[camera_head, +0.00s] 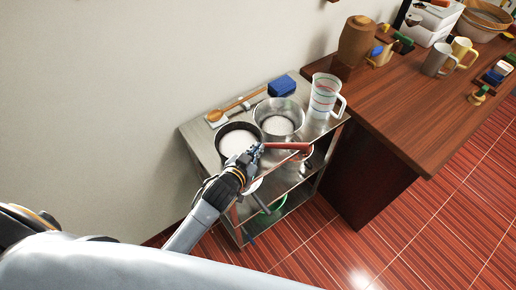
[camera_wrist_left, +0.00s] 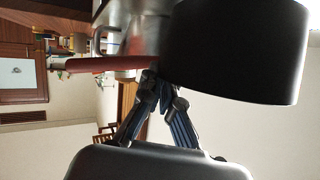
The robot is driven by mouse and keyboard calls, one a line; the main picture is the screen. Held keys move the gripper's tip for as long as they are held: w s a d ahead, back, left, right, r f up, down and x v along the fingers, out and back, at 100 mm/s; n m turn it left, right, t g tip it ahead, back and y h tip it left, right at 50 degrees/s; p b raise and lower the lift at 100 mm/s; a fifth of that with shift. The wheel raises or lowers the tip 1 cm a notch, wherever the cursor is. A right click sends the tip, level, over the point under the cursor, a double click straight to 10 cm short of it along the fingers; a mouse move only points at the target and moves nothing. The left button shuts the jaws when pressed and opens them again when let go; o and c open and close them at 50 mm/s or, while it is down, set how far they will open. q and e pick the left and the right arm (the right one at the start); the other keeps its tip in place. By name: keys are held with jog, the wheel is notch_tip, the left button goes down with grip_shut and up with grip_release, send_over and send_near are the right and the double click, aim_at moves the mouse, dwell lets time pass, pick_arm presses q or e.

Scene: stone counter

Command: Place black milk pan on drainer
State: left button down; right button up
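The black milk pan (camera_head: 224,150) is at the front left of the metal cart's top, its pale inside facing up. Its reddish-brown handle (camera_head: 290,146) points right, past the cart's front edge. In the left wrist view the pan's dark side (camera_wrist_left: 240,50) fills the upper right, and the handle (camera_wrist_left: 95,64) runs left. My left gripper (camera_head: 256,152) is closed around the handle's base, close beside the pan wall; its fingers (camera_wrist_left: 160,82) meet there. I cannot tell whether the pan touches the cart top. I cannot make out a drainer. My right gripper is not in view.
A silver pot (camera_head: 279,104) stands close behind the pan. A clear measuring jug (camera_head: 323,97), a blue block (camera_head: 281,86) and a wooden spoon (camera_head: 238,103) are also on the metal cart (camera_head: 197,134). A wooden counter (camera_head: 400,118) with several kitchen items stands at right.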

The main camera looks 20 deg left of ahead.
pick_arm(q)
jog(key=shift+x, duration=0.8)
jog(key=shift+s+f, duration=0.15)
jog(key=shift+f, duration=0.2)
jog(key=c, duration=1.5)
grip_release()
jog(key=shift+s, duration=0.15)
